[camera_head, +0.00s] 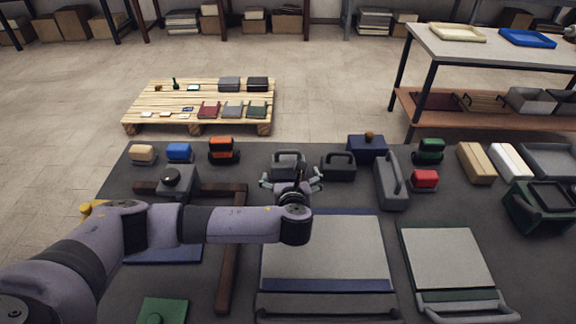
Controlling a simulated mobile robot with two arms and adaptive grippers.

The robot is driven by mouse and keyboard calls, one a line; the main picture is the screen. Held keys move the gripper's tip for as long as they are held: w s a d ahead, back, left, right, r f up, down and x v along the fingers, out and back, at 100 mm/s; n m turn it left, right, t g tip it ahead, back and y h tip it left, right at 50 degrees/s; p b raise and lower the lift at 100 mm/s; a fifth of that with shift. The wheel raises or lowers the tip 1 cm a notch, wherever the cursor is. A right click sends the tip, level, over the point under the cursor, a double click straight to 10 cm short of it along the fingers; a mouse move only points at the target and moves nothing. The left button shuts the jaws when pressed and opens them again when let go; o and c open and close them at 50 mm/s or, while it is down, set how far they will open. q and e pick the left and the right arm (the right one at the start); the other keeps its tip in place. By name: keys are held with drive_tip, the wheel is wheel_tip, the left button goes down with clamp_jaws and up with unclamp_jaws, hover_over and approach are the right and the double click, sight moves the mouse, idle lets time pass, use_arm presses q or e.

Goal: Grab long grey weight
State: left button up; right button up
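A long grey weight (391,190) with a bar handle along its top lies lengthwise on the dark table, right of centre. My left arm reaches in from the left. Its gripper (291,181) is over the table left of the long weight, apart from it, with its fingers spread wide. A smaller grey weight with a handle (288,157) stands just beyond the gripper and is partly hidden by it; I cannot tell if they touch. My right gripper is not in view.
A short dark weight with a handle (338,168) stands between gripper and long weight. A blue box with a knob (367,148) is behind, and a red block (424,180) is to the right. Large flat grey-topped panels (330,250) lie in front.

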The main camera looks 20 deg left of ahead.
sight(288, 166)
use_arm(q)
drive_tip(key=x, duration=0.3)
drive_tip(key=shift+w, duration=0.15)
drive_tip(key=x, duration=0.3)
drive_tip(key=shift+w+a+f, duration=0.1)
drive_tip(key=shift+w+a, duration=0.1)
drive_tip(key=shift+a, duration=0.1)
drive_tip(key=shift+w+a+f, duration=0.15)
drive_tip(key=shift+w+f, duration=0.1)
drive_tip(key=shift+w, duration=0.3)
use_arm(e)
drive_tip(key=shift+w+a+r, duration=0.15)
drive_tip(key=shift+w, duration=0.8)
use_arm(q)
drive_tip(key=shift+c, duration=0.2)
drive_tip(key=c, duration=1.7)
drive_tip(key=shift+w+r, duration=0.1)
drive_tip(key=shift+r, duration=0.15)
drive_tip(key=shift+c, duration=0.7)
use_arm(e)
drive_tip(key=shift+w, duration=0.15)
